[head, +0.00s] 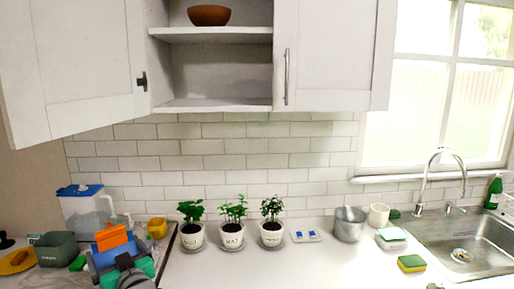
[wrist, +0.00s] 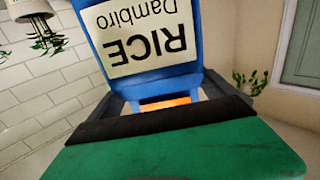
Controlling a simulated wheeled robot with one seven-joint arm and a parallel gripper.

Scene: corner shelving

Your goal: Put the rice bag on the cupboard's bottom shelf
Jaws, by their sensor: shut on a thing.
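The rice bag (wrist: 140,35) is blue with a pale label reading "RICE Dambiro", upside down in the wrist view. My gripper (wrist: 165,103) is shut on it; the dark fingers lie at its near end, with an orange patch between them. In the head view my gripper (head: 118,255) is at the bottom left, low over the counter, among blue, orange and green parts that are hard to separate. The white cupboard (head: 335,55) is above, its left door (head: 75,65) swung open. Its bottom shelf (head: 210,104) looks empty.
A brown bowl (head: 209,15) sits on the shelf above. Three potted plants (head: 232,235) stand along the tiled wall. A blue-lidded container (head: 82,210), a yellow mug (head: 157,228) and a dark green bin (head: 57,249) crowd the left. The sink (head: 460,250) is at right.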

